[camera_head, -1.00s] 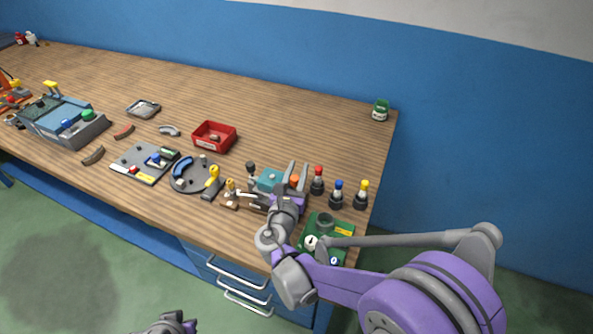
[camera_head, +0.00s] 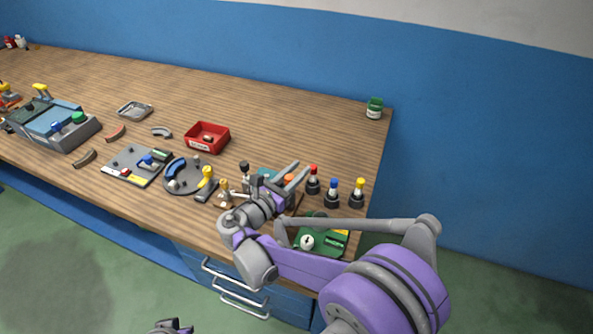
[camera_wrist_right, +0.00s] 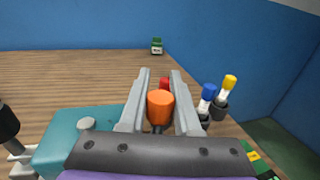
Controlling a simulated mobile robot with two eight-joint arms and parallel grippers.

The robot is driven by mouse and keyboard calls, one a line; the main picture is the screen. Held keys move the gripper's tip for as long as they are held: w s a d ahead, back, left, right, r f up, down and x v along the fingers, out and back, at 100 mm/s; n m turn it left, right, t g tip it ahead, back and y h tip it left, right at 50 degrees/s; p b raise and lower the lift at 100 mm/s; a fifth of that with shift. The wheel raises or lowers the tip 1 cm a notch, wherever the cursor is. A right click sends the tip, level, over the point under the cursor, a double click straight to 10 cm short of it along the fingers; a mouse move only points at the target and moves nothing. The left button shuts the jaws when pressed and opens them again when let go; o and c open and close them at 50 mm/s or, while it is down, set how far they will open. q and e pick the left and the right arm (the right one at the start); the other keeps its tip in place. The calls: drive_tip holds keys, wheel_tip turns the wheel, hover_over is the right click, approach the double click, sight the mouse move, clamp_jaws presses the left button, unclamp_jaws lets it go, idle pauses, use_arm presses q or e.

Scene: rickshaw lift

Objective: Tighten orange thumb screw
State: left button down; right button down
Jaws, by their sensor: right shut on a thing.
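The orange thumb screw (camera_wrist_right: 160,108) has a rounded orange head and stands between the two grey fingers of my right gripper (camera_wrist_right: 158,100) in the right wrist view. The gripper is shut on it. In the head view the orange head (camera_head: 289,178) shows small between the fingers of my right gripper (camera_head: 287,174). A teal block (camera_wrist_right: 75,140) lies just left of the gripper in the wrist view. The screw's lower part is hidden by the gripper body. Only the tip of my left gripper (camera_head: 171,327) shows at the bottom edge, away from the table.
Red (camera_head: 313,180), blue (camera_head: 332,192) and yellow (camera_head: 359,192) capped posts stand right of the gripper. A green board (camera_head: 322,242) lies below my right forearm. A red bin (camera_head: 207,138) and grey disc fixture (camera_head: 180,178) lie left. The back of the wooden table is mostly clear.

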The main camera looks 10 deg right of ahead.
drive_tip(key=c, duration=0.6)
unclamp_jaws()
drive_tip(key=shift+a, duration=0.1)
drive_tip(key=v, duration=1)
drive_tip(key=shift+s+a+b, duration=0.2)
drive_tip(key=shift+s+b, duration=0.05)
drive_tip(key=shift+b, duration=0.1)
